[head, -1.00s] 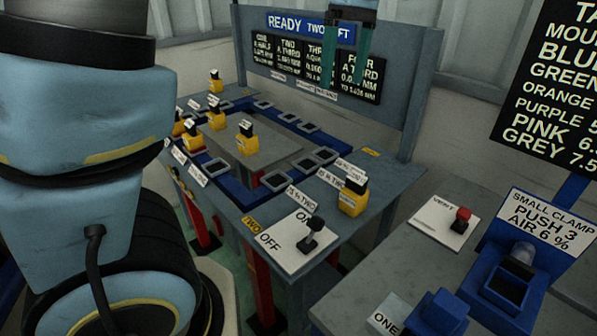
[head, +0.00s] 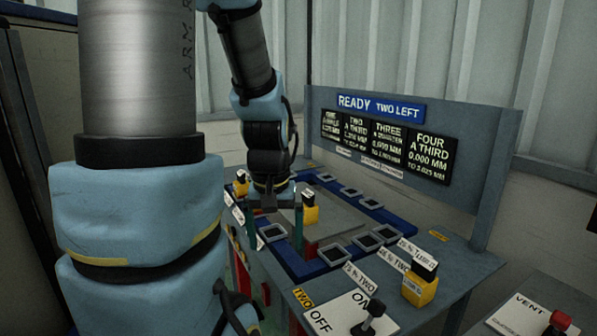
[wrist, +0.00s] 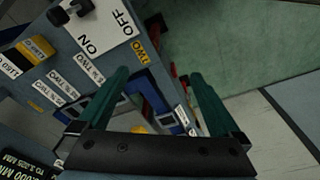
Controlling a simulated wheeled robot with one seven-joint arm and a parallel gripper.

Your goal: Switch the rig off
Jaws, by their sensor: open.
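The rig (head: 480,265) is a grey table with a blue track and a sign (head: 380,108) reading READY TWO LEFT. Its switch (head: 375,308) is a black-knobbed lever on a white ON/OFF plate (head: 345,314) at the near corner. I cannot tell for certain which way the lever leans. In the wrist view the knob (wrist: 58,15) and plate (wrist: 112,32) show at the upper left. My gripper (head: 274,215) is open and empty, pointing down over the rig's left part, well apart from the switch. Its green fingers also show in the wrist view (wrist: 157,76).
A yellow block with a black top (head: 421,283) stands close behind the switch. Another yellow block (head: 310,208) is just right of my gripper. A second bench with a red VENT knob (head: 560,320) is at the lower right. Green floor (wrist: 235,40) lies beside the rig.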

